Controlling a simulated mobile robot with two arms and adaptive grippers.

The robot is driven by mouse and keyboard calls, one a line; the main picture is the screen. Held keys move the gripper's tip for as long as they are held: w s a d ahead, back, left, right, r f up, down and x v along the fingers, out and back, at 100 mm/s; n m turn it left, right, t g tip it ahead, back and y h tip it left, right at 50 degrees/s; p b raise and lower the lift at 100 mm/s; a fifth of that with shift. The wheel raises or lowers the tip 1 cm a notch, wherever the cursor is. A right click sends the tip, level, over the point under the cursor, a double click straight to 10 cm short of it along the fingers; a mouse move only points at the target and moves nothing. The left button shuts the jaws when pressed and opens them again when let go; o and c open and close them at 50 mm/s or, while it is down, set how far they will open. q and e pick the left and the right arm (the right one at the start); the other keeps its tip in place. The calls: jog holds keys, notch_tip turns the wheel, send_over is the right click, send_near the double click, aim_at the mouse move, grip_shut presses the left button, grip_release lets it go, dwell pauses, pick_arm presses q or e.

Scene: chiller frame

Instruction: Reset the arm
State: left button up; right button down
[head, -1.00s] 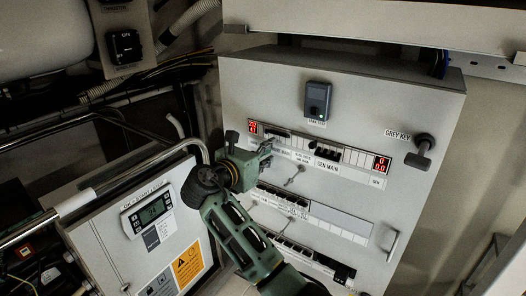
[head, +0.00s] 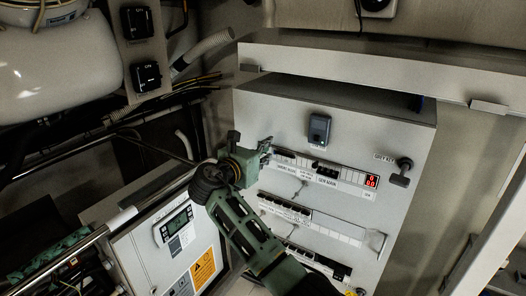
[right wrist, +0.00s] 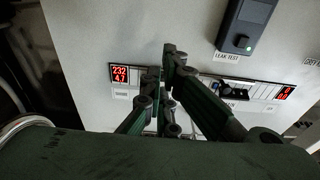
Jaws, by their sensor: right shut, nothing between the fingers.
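My right arm comes up from the bottom middle of the head view. Its dark green gripper (head: 267,149) is shut and empty, in front of the left end of the grey panel's (head: 376,131) upper switch row. In the right wrist view the closed fingers (right wrist: 168,72) stand between the left red display (right wrist: 120,74) and the leak test box (right wrist: 245,22). I cannot tell if the fingertips touch the panel. My left gripper is not in view.
A cabinet with a small screen (head: 174,224) and a metal rail (head: 60,247) lie at left. A white ledge (head: 380,75) runs above the panel.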

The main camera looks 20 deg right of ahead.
jog(key=s+a+f+m+g+y+b, duration=0.15)
jog(key=s+f+y, duration=0.25)
jog(key=f, duration=1.8)
jog(key=s+f+m+g+y+b, duration=0.1)
jog(key=s+f+m+y+b, duration=0.15)
jog(key=f, duration=1.95)
jog(key=s+a+f+m+g+y+b, duration=0.1)
jog(key=s+f+m+y+b, duration=0.1)
jog(key=s+f, duration=0.7)
jog(key=s+a+f+m+g+y+b, duration=0.1)
jog(key=s+f+m+y, duration=0.1)
jog(key=s+f, duration=0.7)
pick_arm(q)
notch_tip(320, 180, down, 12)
jog(key=b, duration=0.5)
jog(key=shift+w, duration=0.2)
pick_arm(e)
jog(key=s+f+m+g, duration=0.1)
jog(key=s+f+m, duration=0.4)
jog(key=s, duration=0.8)
jog(key=s+f+m+g+y, duration=0.1)
jog(key=s+f+m, duration=0.4)
jog(key=s+f, duration=0.5)
jog(key=s+d+f+m+g+y, duration=0.1)
jog(key=s+f+m, duration=0.4)
jog(key=s, duration=1.1)
notch_tip(320, 180, down, 4)
jog(key=shift+s+r+g, duration=0.25)
jog(key=shift+s+g, duration=0.05)
jog(key=shift+g, duration=0.45)
